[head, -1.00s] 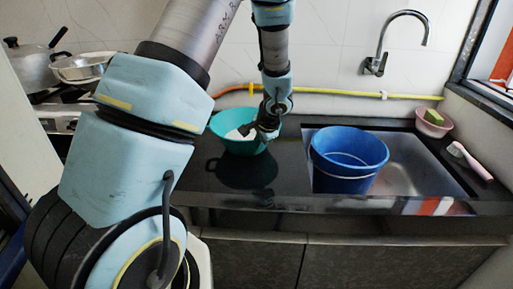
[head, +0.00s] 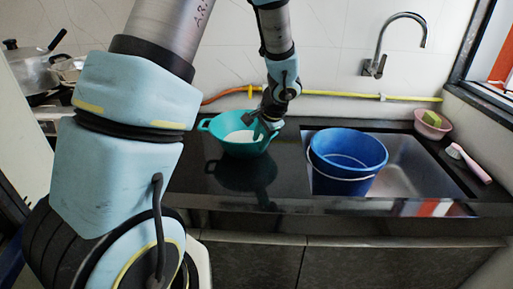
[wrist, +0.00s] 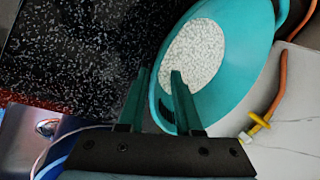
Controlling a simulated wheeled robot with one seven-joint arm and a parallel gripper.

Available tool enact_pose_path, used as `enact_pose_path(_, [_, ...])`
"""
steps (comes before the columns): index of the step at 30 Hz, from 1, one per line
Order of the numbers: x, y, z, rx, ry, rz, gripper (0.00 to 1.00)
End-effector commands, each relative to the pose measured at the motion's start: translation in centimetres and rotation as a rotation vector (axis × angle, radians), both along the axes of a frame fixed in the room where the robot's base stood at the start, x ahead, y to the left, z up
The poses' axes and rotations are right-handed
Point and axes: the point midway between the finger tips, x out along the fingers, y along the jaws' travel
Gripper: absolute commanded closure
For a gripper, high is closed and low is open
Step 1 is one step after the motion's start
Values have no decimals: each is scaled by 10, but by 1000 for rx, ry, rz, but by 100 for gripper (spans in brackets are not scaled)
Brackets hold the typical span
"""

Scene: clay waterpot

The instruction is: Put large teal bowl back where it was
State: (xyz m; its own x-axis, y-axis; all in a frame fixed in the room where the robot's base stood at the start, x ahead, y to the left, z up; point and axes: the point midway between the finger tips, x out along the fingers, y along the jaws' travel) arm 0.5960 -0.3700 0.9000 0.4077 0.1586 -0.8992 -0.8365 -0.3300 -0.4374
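The large teal bowl (head: 229,147) is upright on the black counter, left of the sink. It has a loop handle on its left side and a pale, speckled inside bottom. It fills the upper right of the wrist view (wrist: 245,85). My gripper (head: 258,135) is at the bowl's right side. In the wrist view its two fingers (wrist: 160,72) are apart, one outside the rim and one over the inside, with the near edge between them. I see no clear clamping on it; the contact is partly hidden.
A blue bucket (head: 347,160) stands in the sink (head: 405,180) to the right. A pink bowl with a sponge (head: 432,125) and a brush (head: 470,163) are at the far right. A yellow-orange hose (head: 330,94) runs along the wall. The counter (head: 215,178) in front of the bowl is clear.

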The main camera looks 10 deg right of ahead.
Motion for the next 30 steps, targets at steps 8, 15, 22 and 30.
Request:
enact_pose_path(8, [-21,-9,46,-2,-2,-1,67])
enact_pose_path(15, [-27,-10,59,0,0,-1,67])
enact_pose_path(22, [-37,46,62,-61,59,184,67])
enact_pose_path(30, [-100,170,69,-317,167,755,67])
